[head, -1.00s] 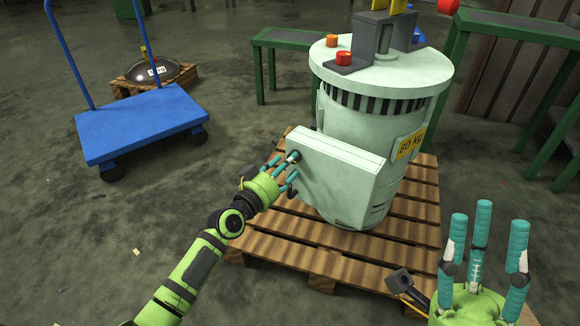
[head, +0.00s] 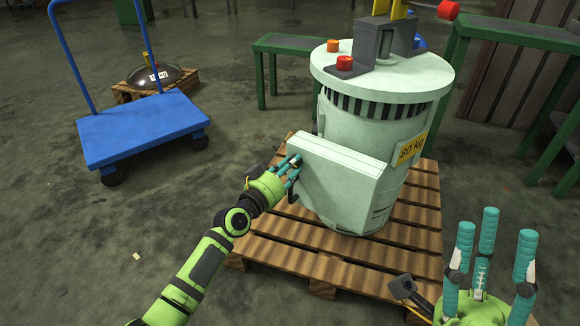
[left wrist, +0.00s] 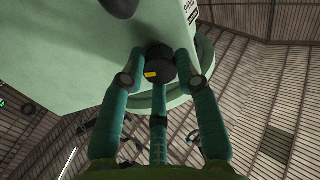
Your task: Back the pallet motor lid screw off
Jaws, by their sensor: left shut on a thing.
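The pale green motor (head: 368,128) stands upright on a wooden pallet (head: 262,248). A box-like housing with a lid (head: 335,182) juts from its side towards me. My left gripper (head: 291,170) is at the left side of this housing. In the left wrist view, its teal fingers (left wrist: 158,85) are closed around a dark round screw head (left wrist: 158,68) with a small yellow mark. The screw is against or very near the pale surface; its shaft is hidden. My right gripper (head: 495,250) is open and empty at the lower right, fingers pointing up.
A blue cart (head: 140,130) stands at the left. A dark domed part (head: 150,77) lies on a small pallet behind it. Green-framed benches (head: 290,43) stand behind and to the right (head: 510,30). The floor left of the pallet is mostly clear.

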